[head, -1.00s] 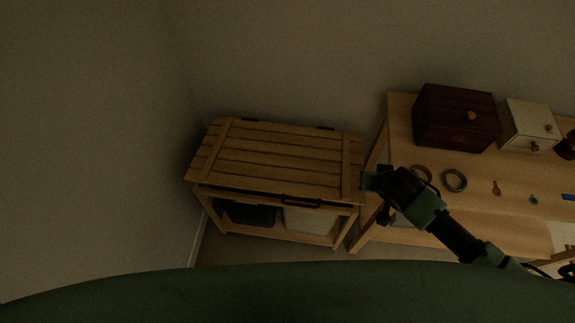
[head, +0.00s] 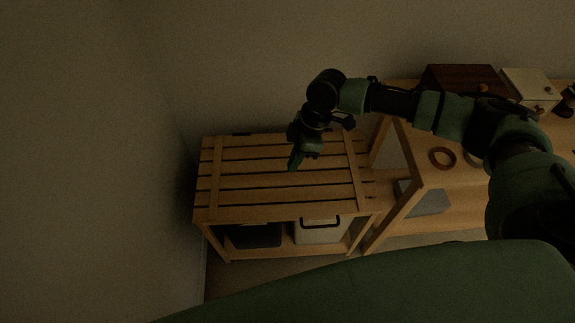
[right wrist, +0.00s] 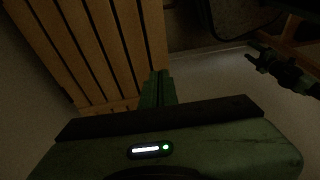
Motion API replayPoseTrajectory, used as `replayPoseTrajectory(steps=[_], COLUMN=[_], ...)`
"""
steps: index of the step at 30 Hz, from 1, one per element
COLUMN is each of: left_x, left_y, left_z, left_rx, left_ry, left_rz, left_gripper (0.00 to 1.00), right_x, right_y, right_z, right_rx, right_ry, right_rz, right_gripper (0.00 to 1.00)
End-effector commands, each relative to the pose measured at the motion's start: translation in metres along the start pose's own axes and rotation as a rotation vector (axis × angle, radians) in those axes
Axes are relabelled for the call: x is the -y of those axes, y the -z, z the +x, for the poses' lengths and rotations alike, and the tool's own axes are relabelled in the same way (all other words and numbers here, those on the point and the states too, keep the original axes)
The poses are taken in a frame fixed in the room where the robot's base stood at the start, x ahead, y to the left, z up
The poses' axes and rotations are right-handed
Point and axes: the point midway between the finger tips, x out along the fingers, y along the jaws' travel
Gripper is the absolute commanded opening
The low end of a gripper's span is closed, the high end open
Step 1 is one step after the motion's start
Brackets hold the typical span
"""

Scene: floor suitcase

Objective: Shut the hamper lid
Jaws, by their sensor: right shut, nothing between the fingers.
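The hamper (head: 205,215) is a light wooden slatted unit on the floor by the wall corner. Its slatted lid (head: 280,207) lies about level across the top; whether a thin gap stays under its front edge, I cannot tell. A black handle (head: 320,221) shows at the front. My right gripper (head: 293,165) is shut and empty, over the lid's right half, pointing down. In the right wrist view its fingertips (right wrist: 160,76) are beside the slats (right wrist: 95,50); contact is unclear.
Under the lid stand a dark bin (head: 255,236) and a white bin (head: 318,233). A wooden table (head: 415,175) stands close on the right, bearing a dark brown box (head: 455,77), a white drawer box (head: 530,88) and rings (head: 442,157). Walls bound the hamper behind and left.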

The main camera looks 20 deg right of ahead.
Motion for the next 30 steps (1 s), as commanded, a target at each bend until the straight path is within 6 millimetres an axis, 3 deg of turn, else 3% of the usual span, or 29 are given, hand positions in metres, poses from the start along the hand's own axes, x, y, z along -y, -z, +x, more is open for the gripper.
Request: replayPoseTrajectory(steps=[9,15,21,30], left_x=[0.006,0.011,0.011,0.011], left_y=[-0.001,-0.001,-0.001,0.0], left_z=[-0.008,-0.014,-0.016,-0.016], left_rx=[0.002,0.003,0.002,0.002], left_ry=[0.007,0.013,0.013,0.013], left_rz=[0.002,-0.001,-0.002,-0.002], left_gripper=[0.55,0.55,0.55,0.55], right_x=[0.001,0.006,0.008,0.008], right_y=[0.002,-0.006,-0.01,-0.01], right_z=[0.069,0.098,0.112,0.113], right_rx=[0.0,0.001,-0.001,-0.001], right_ry=[0.003,0.0,-0.001,-0.001], right_rz=[0.001,0.003,0.002,0.002], right_gripper=[0.0,0.0,0.0,0.0])
